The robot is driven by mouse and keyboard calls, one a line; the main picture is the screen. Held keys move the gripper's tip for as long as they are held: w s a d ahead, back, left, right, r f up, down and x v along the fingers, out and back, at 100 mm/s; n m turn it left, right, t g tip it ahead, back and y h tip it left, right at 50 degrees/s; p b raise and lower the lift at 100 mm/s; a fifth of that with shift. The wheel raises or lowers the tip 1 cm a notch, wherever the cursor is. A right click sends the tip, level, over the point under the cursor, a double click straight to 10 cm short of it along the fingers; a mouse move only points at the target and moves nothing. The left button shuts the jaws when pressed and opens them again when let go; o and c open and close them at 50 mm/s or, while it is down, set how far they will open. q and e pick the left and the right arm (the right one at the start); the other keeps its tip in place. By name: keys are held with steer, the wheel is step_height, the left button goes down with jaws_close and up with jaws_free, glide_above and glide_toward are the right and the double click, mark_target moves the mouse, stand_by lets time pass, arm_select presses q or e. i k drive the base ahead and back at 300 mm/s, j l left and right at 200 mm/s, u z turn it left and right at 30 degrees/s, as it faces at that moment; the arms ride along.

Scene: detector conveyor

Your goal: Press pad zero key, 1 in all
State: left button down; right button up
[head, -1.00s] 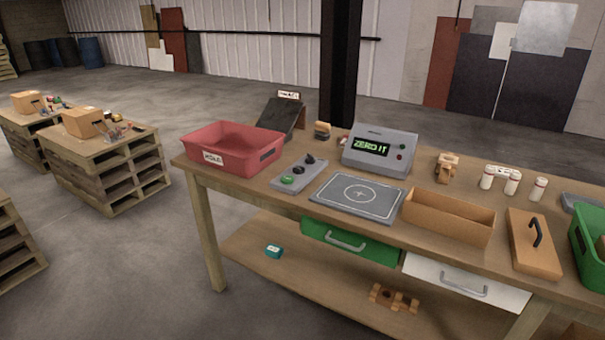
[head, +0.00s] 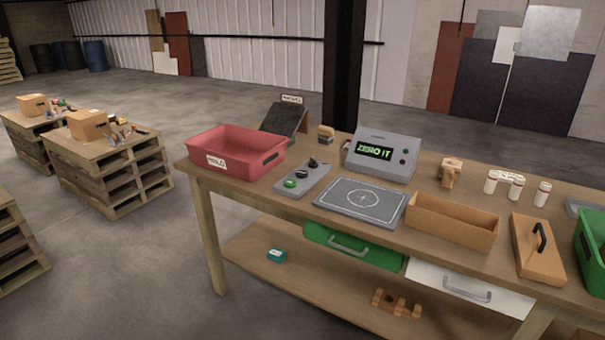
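A grey key pad box (head: 301,179) lies on the wooden workbench, right of the red bin. It has a green button (head: 290,183) at its near end and two black knobs or keys (head: 307,167) farther back. Their markings are too small to read. A grey display unit (head: 383,155) stands behind, with a green screen (head: 374,150) reading "ZERO IT". A flat grey plate with a circle and cross (head: 360,201) lies in front of the display unit. Neither of my grippers shows in the head view.
A red labelled bin (head: 236,152), an open cardboard tray (head: 451,222), a cardboard lid with a black handle (head: 537,250), white bottles (head: 515,188) and a green bin (head: 590,240) share the bench. Open floor (head: 130,255) lies left of the bench. Pallet stacks (head: 120,178) stand farther left.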

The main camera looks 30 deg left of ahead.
mark_target(300, 174)
steer(key=i+j+u, duration=0.35)
steer(key=i, duration=0.45)
steer(key=i+u, duration=0.3)
steer(key=i, duration=0.5)
